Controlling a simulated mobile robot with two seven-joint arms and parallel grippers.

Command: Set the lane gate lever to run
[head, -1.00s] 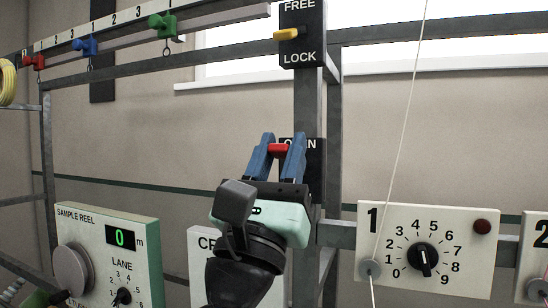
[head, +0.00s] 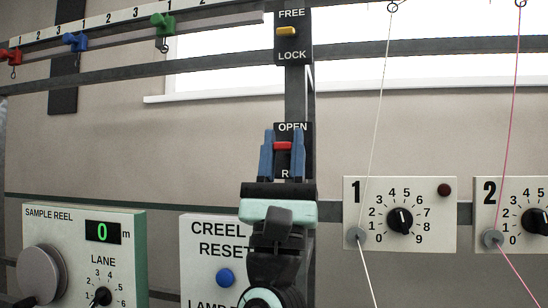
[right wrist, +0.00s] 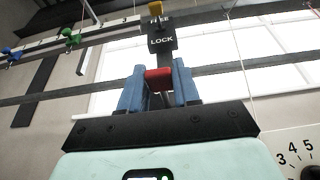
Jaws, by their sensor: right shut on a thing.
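The lane gate lever has a red handle (head: 283,146) on a black plate (head: 293,128) marked OPEN at the top; the lower label is mostly hidden, with only an R showing. The handle sits between the two labels. My right gripper (head: 283,150) has its blue fingers on either side of the red handle and is shut on it. In the right wrist view the red handle (right wrist: 158,80) lies between the blue fingertips. My left gripper is not in view.
Above is a FREE/LOCK plate with a yellow lever (head: 287,31). A CREEL RESET panel (head: 200,222) stands at lower left, beside the SAMPLE REEL panel (head: 130,250). Dial panel 1 (head: 435,235) and panel 2 (head: 487,200) are at right, with threads (head: 378,110) running up.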

